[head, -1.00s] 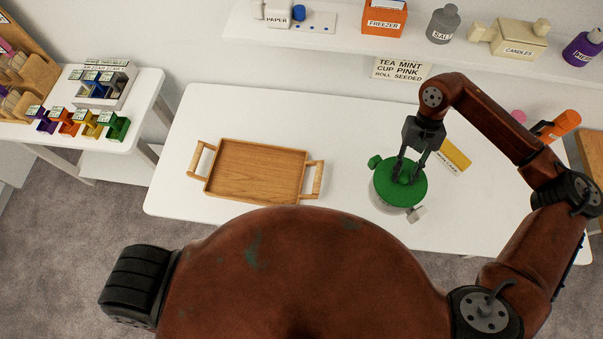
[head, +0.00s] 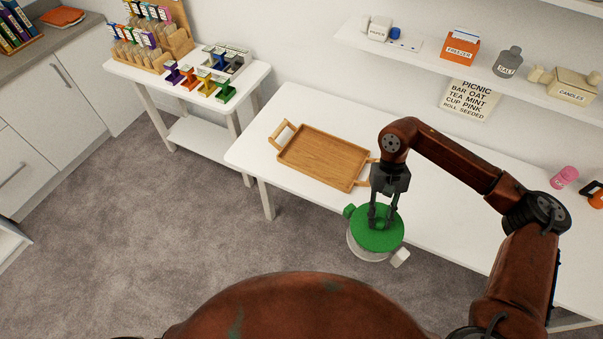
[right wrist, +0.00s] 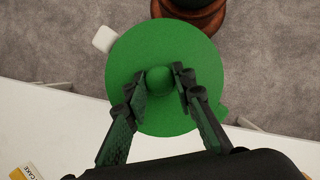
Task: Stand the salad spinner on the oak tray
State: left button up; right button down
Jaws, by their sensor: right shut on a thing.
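The salad spinner (head: 376,232) has a green lid with a knob and a pale bowl below it. My right gripper (head: 381,222) is shut on the lid's knob from above. In the right wrist view the two fingers (right wrist: 163,90) sit on either side of the round green knob, over the spinner's lid (right wrist: 165,40). In the head view the spinner overlaps the table's front edge and the floor. The oak tray (head: 322,158) lies empty on the white table, up and left of the spinner, apart from it. My left gripper is not in view.
A pink item (head: 564,177) stands at the table's right. A side stand (head: 250,78) with coloured holders is at the left. Carpet floor is open in front.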

aim_at(319, 158)
jog(key=u, duration=0.75)
jog(key=i, duration=1.3)
jog(key=z, duration=0.5)
